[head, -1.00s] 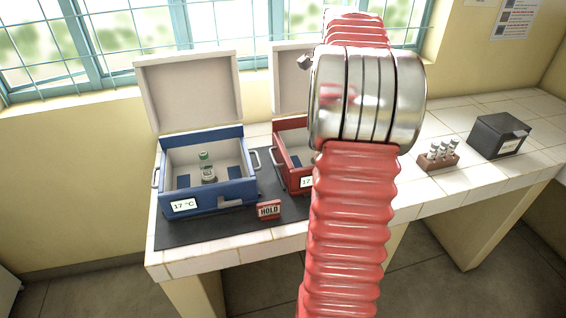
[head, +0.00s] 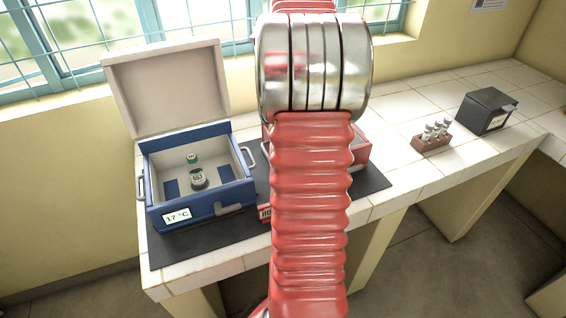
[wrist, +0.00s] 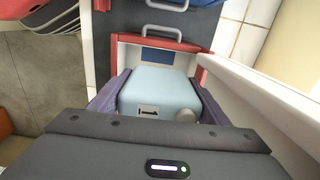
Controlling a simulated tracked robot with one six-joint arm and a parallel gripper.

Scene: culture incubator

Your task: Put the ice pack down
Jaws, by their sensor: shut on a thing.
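The ice pack (wrist: 160,90) is a pale blue block with a dark mark and a round cap, seen in the wrist view. My gripper (wrist: 161,82) is shut on it, one finger on each side. The ice pack is over or inside the open red box (wrist: 192,47); I cannot tell whether it touches the floor of the box.
An open blue box (head: 200,208), marked 17 °C, holds a green-capped bottle (head: 197,175). Both boxes stand on a dark mat (head: 372,182). A tube rack (head: 430,146) and black box (head: 486,111) are further right. The red box's raised lid (wrist: 265,100) is close beside my gripper.

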